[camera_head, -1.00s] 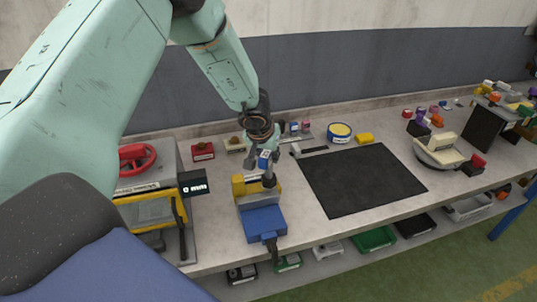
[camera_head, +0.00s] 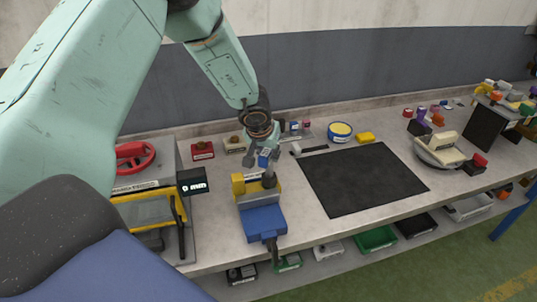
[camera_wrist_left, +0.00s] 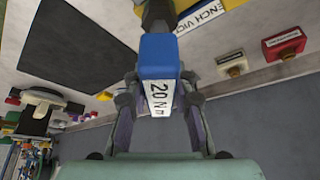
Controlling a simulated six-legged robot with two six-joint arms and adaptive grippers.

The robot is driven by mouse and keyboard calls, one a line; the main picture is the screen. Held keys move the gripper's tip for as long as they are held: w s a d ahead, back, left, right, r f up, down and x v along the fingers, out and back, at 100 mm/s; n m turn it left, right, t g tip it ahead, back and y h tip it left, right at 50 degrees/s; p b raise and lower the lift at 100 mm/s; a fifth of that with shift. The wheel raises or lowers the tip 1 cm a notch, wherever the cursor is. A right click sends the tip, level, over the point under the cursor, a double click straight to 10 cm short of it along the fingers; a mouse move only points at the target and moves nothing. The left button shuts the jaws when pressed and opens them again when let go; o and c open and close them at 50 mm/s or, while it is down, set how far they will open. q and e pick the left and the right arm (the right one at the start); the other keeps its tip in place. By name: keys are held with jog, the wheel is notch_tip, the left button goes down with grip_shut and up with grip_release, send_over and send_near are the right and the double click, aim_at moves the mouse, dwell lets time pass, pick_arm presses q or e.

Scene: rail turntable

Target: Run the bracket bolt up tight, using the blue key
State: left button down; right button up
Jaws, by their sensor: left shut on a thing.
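My left gripper (camera_head: 263,155) is shut on the blue key (camera_head: 264,160) above the vice. In the left wrist view the blue key (camera_wrist_left: 160,60) sits between the fingers, with a white "20 N m" label. A dark shaft (camera_wrist_left: 158,14) runs from it toward the vice. In the head view a dark round part (camera_head: 269,180) stands directly below the key at the vice jaws; I cannot tell whether it is the key's socket or the bolt. The yellow bracket or jaw part (camera_head: 238,185) is beside it. The bolt is not clearly visible. My right gripper is not in view.
The blue bench vice (camera_head: 262,220) stands at the bench's front edge. A yellow-framed machine with a red wheel (camera_head: 134,157) is left of it. A black mat (camera_head: 362,180) lies clear to the right. Small red (camera_head: 202,150) and tan blocks line the back.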

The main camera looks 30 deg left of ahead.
pick_arm(q)
jog(key=shift+r, duration=0.15)
dwell(0.4)
jog(key=shift+r+p, duration=0.7)
jog(key=shift+r, duration=1.7)
jog(key=shift+s, duration=0.1)
